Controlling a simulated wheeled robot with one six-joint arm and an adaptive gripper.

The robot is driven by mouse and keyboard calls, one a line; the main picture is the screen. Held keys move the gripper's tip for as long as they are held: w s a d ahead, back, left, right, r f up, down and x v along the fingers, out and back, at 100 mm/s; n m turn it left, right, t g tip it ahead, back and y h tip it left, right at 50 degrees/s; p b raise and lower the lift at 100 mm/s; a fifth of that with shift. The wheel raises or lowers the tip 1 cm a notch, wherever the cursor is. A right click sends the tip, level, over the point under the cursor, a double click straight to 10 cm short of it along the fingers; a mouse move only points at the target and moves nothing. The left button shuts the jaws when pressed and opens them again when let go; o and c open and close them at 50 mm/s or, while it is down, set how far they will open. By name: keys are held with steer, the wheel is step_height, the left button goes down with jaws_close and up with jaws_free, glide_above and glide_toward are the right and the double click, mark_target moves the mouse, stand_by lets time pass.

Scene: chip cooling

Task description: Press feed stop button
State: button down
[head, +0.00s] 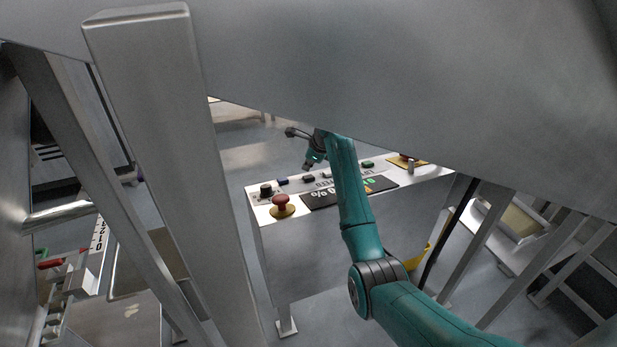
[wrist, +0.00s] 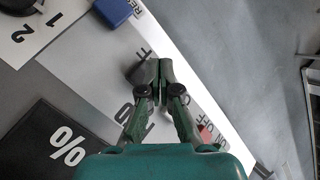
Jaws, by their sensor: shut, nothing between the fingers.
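The control panel (head: 258,212) has a row of small buttons along its top. None is clearly readable as the feed stop button. A dark button (head: 308,178) sits below my gripper (head: 308,165) in the head view. In the wrist view my gripper (wrist: 157,66) is shut and empty, with its fingertips over a dark button (wrist: 138,73) that they partly hide. I cannot tell whether they touch. The lettering beside it is partly covered by the fingers. A blue button (wrist: 114,10) lies up and left of the fingertips.
A red mushroom button (head: 283,202) on a yellow base and a black knob (head: 266,190) are at the panel's left end. A black display (head: 320,200) and a green button (head: 368,164) are farther right. A large grey post (head: 160,150) stands left.

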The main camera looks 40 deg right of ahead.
steer(key=shift+w+d+r, duration=0.1)
steer(key=shift+w+r, duration=0.1)
steer(key=shift+r, duration=0.55)
steer(key=shift+w+r, duration=0.25)
steer(key=shift+r, duration=0.45)
steer(key=shift+w+d+r, duration=0.1)
steer(key=shift+w+r, duration=0.1)
steer(key=shift+r, duration=0.55)
